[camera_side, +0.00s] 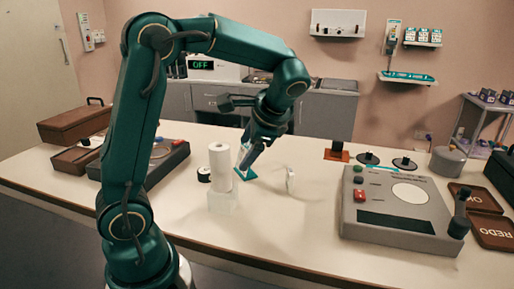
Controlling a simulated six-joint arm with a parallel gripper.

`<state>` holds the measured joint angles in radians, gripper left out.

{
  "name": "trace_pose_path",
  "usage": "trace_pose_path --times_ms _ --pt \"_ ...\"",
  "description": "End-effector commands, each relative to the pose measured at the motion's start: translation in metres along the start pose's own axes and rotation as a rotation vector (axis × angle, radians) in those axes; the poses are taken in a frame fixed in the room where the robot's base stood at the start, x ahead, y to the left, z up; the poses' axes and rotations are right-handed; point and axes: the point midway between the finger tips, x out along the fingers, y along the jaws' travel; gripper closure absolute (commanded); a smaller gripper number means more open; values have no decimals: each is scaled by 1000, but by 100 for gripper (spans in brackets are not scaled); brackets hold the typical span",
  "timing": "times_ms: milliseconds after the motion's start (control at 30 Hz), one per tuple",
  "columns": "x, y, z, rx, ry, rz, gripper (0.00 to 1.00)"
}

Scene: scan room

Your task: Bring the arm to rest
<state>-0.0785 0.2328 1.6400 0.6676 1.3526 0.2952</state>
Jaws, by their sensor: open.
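My green arm reaches from the table's front edge over the work table (290,235). My gripper (243,166) points down and to the left at the middle of the table, and it is open. Its tips are close above or beside a small teal piece (246,174) on the table; I cannot tell whether they touch it. A white roll (220,167) stands upright on a clear block (222,203) just left of the gripper. A thin white disc (290,180) stands on edge to its right.
A grey device (400,205) with a red button fills the right of the table, with brown trays (477,200) beside it. A small black-sided roll (204,174) is near the white roll. A dark device (170,158) and brown boxes (75,124) stand left. The front middle is clear.

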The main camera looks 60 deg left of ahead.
Motion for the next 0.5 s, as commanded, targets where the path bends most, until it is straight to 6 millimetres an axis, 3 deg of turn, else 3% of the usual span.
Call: trace_pose_path --times_ms 200,500 --pt "-36 52 14 -159 246 147 27" --pt "-72 122 30 -395 537 379 27"
